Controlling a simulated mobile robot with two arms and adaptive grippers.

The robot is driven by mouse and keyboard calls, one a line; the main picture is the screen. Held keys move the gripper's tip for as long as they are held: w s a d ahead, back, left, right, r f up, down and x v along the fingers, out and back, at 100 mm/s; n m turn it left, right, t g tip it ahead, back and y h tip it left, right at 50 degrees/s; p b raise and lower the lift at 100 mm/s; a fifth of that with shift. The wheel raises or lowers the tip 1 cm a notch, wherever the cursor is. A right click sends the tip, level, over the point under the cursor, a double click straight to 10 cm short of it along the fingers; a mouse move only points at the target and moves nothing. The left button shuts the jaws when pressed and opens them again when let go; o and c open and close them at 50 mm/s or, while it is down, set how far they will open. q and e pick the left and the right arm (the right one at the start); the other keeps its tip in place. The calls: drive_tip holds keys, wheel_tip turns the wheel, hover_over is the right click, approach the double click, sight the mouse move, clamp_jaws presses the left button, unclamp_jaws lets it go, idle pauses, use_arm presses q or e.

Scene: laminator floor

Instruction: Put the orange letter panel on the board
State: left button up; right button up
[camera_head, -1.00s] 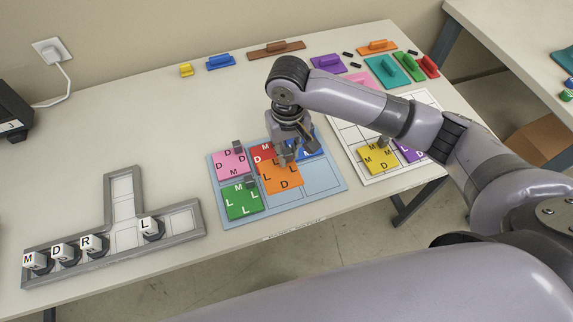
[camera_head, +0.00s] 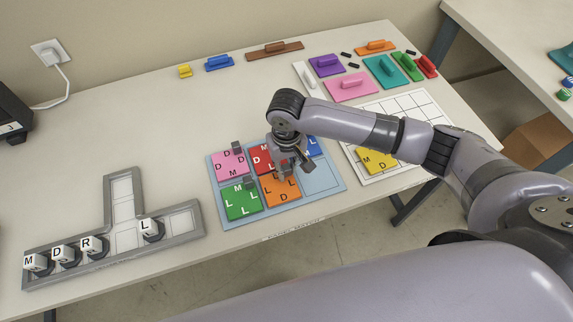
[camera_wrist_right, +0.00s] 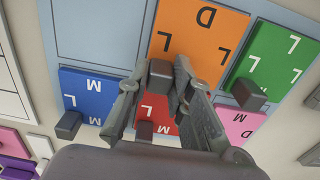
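The orange letter panel (camera_head: 281,191), marked with D and L letters, lies flat or nearly flat in the lower middle cell of the light-blue board (camera_head: 320,182). My right gripper (camera_head: 284,173) is over its back edge. In the right wrist view the panel (camera_wrist_right: 200,35) has a dark handle block (camera_wrist_right: 160,75) between the two fingertips (camera_wrist_right: 160,78). The fingers appear closed against the block. The board also carries pink (camera_head: 228,166), green (camera_head: 241,204), red (camera_head: 262,158) and blue (camera_head: 313,147) panels. Its lower right cell is bare. My left gripper is not in view.
A white grid board (camera_head: 415,104) with a yellow panel (camera_head: 374,161) lies to the right, partly behind my arm. A grey tray (camera_head: 122,185) with several letter cubes is at the left. Coloured handled plates (camera_head: 351,88) lie at the back.

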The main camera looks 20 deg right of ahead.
drive_tip(key=o, duration=0.4)
drive_tip(key=shift+r, duration=0.15)
wheel_tip(320, 180, up, 12)
drive_tip(key=shift+r+b, duration=0.1)
drive_tip(key=shift+b, duration=0.45)
